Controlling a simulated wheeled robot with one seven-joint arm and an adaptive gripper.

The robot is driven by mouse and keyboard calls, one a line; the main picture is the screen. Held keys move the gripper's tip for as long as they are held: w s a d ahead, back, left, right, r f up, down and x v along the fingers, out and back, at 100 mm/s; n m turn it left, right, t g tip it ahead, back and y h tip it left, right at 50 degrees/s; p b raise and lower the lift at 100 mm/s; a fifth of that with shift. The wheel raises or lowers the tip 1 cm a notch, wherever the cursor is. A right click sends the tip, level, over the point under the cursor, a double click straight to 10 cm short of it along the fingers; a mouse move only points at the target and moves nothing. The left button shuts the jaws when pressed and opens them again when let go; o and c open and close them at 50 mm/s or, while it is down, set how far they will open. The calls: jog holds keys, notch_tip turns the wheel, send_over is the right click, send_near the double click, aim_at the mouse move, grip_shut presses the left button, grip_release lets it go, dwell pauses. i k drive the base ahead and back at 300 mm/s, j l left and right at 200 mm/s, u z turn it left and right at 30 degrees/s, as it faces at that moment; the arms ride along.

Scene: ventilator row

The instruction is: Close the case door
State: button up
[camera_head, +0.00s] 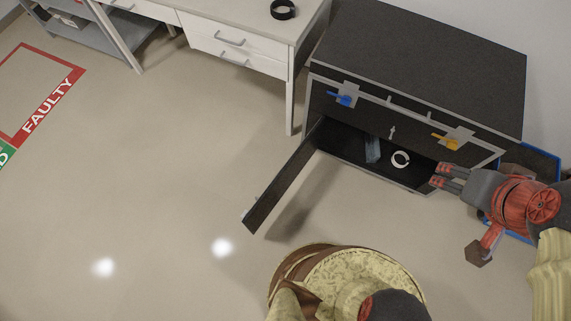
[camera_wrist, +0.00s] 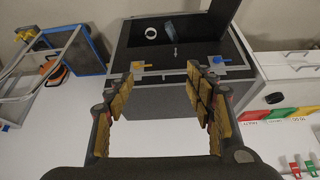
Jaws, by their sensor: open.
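The dark grey case (camera_head: 425,60) with light metal edges stands on the floor at the upper right of the head view. Its door (camera_head: 283,180) is swung open at the left side, standing out from the case into the room. Inside the low opening are a white ring (camera_head: 400,159) and a bluish clear item (camera_head: 373,148). A blue latch (camera_head: 343,98) and a yellow latch (camera_head: 445,142) are on the front above the opening. My gripper (camera_head: 437,175) is open and empty by the right end of the opening. The wrist view shows the case (camera_wrist: 180,60) beyond the spread fingers (camera_wrist: 163,110).
A white drawer desk (camera_head: 235,45) with a black ring (camera_head: 283,9) stands left of the case. A red floor marking (camera_head: 45,105) reads FAULTY. The floor left of the door is clear. A blue-edged panel (camera_wrist: 80,45) and metal frame stand beside the case.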

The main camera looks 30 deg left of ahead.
aim_at(263, 205)
jog(key=k+j, duration=0.2)
jog(key=k, duration=0.15)
jog(key=k+j+z, duration=0.1)
jog(key=k, duration=0.25)
jog(key=k+j+z, duration=0.1)
jog(key=k+j, duration=0.3)
jog(key=j, duration=0.4)
jog(key=j+z, duration=0.1)
jog(key=j, duration=0.35)
jog(key=k+j, duration=0.15)
jog(key=j, duration=0.3)
jog(key=i+j, duration=0.2)
jog(key=j, duration=0.2)
jog(key=i+j+z, duration=0.1)
jog(key=i+j, duration=0.15)
jog(key=j, duration=0.15)
jog(key=k+j+u, duration=0.2)
jog(key=k, duration=0.15)
jog(key=k+j+u, duration=0.2)
jog(key=k+l, duration=0.1)
jog(key=k, duration=0.05)
